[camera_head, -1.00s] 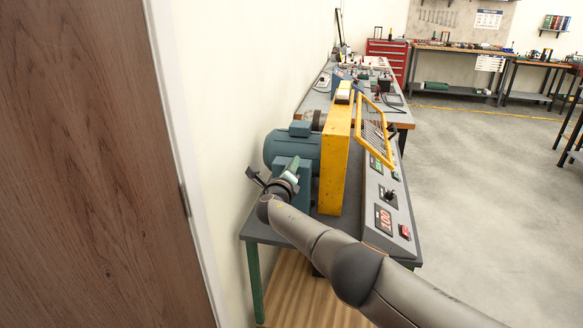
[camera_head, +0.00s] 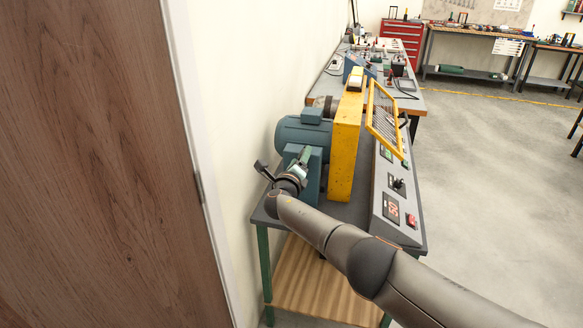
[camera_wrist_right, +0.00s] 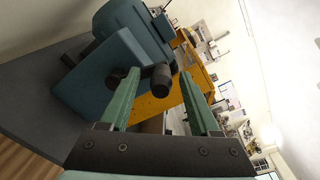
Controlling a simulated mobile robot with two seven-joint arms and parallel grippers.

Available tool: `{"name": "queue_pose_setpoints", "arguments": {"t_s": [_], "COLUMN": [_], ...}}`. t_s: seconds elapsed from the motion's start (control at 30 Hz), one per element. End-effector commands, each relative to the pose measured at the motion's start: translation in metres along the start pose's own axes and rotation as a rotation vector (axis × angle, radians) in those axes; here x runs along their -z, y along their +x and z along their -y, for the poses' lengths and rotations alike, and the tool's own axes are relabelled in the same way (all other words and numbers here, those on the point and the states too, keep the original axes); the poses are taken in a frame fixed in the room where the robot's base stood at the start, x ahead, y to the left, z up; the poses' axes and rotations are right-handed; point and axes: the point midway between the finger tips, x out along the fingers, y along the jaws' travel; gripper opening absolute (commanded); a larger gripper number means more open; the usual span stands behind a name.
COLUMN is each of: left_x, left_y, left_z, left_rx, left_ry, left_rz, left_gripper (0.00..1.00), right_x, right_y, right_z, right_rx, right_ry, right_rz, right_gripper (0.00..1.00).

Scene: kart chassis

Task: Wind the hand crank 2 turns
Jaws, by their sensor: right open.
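The hand crank shows in the right wrist view as a dark round hub (camera_wrist_right: 116,77) on a blue-green housing (camera_wrist_right: 92,80) and a short dark cylindrical grip (camera_wrist_right: 160,78). My right gripper (camera_wrist_right: 160,73) is open. Its two green fingers point toward the crank, and the grip appears between the fingertips; I cannot tell whether either finger touches it. My left gripper is not in view.
A wall and a brown door (camera_head: 90,160) close off the left. The floor (camera_head: 490,180) at right is open.

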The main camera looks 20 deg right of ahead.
Motion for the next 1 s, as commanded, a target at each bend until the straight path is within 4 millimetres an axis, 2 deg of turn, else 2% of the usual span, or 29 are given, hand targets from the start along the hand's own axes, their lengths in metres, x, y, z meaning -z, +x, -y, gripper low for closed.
{"name": "queue_pose_setpoints", "arguments": {"t_s": [0.03,0.1,0.43,0.8,1.0], "left_x": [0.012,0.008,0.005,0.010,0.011], "left_y": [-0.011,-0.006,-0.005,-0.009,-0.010], "left_z": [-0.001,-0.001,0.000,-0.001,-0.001], "left_rx": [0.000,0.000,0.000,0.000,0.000], "left_ry": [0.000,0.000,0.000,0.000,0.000], "left_rz": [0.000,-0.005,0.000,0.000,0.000], "left_gripper": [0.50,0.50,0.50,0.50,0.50], "right_x": [-0.004,0.001,0.001,0.000,0.000], "right_y": [-0.005,-0.009,-0.032,-0.079,-0.099], "right_z": [0.006,-0.001,0.000,-0.001,-0.001], "right_rx": [-0.002,-0.001,-0.003,-0.005,-0.004], "right_ry": [-0.001,0.002,0.002,0.002,0.001], "right_rz": [0.000,0.001,0.000,0.001,0.001], "right_gripper": [0.63,0.63,0.63,0.63,0.63]}}
